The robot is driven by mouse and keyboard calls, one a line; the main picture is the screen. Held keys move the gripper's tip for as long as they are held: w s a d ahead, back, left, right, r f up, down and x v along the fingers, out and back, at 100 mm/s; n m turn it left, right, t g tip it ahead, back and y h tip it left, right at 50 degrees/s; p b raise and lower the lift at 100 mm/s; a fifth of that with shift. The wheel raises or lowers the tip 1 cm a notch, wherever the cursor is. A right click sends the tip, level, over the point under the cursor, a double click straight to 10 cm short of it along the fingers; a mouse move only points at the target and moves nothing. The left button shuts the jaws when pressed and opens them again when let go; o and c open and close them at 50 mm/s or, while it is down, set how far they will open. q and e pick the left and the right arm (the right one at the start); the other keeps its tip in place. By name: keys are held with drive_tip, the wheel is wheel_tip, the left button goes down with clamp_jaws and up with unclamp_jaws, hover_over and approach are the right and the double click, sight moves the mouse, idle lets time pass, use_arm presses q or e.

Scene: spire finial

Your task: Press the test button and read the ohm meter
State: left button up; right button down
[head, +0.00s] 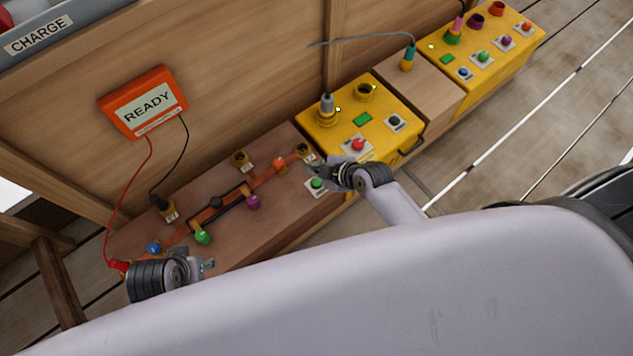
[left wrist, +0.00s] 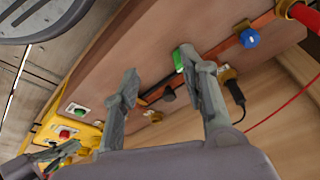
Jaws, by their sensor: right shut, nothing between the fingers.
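The orange ohm meter (head: 146,103) hangs on the wooden wall, and its display reads READY. A red lead and a black lead run down from it. A green button (head: 317,183) on a white plate sits at the right end of the wooden bench; it also shows in the left wrist view (left wrist: 82,112). Which button is the test button, I cannot tell. My right gripper (head: 320,169) is shut and empty, just above the green button; contact cannot be told. My left gripper (head: 208,266) is open and empty at the bench's front left, its fingers apart in the left wrist view (left wrist: 160,68).
A red plug (head: 118,266) and a black plug (head: 162,203) end the leads at the bench's left. Coloured knobs, including a green one (head: 203,237), line the bench track. A yellow box (head: 337,130) with a red button (head: 358,144) stands beyond my right gripper.

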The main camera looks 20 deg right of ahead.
sight(315, 184)
use_arm(q)
drive_tip(key=b+v, duration=0.2)
drive_tip(key=v, duration=0.4)
use_arm(e)
drive_tip(key=shift+f, duration=0.95)
wheel_tip(315, 184, down, 3)
drive_tip(key=b, duration=0.2)
drive_tip(key=shift+r+b, duration=0.1)
drive_tip(key=shift+b, duration=0.25)
drive_tip(key=shift+f+b, duration=0.5)
drive_tip(key=shift+f, duration=0.3)
use_arm(q)
drive_tip(key=w+d+r+t+h, duration=0.1)
drive_tip(key=w+d+r+t, duration=0.2)
drive_tip(key=w+t, duration=0.3)
drive_tip(key=shift+w+r, duration=0.2)
drive_tip(key=shift+w, duration=2.05)
use_arm(e)
drive_tip(key=shift+f, duration=0.15)
drive_tip(key=shift+f, duration=0.1)
drive_tip(key=shift+f, duration=0.2)
drive_tip(key=shift+f+b, duration=0.15)
drive_tip(key=shift+b, duration=0.15)
use_arm(q)
drive_tip(key=shift+w+d+r+t+h, duration=0.2)
drive_tip(key=shift+w+r+t, duration=0.15)
drive_tip(key=shift+w+r, duration=0.05)
drive_tip(key=shift+w+d+r+t+h, duration=0.15)
drive_tip(key=shift+w+r+t+h, duration=0.05)
drive_tip(key=shift+w+r+t, duration=0.2)
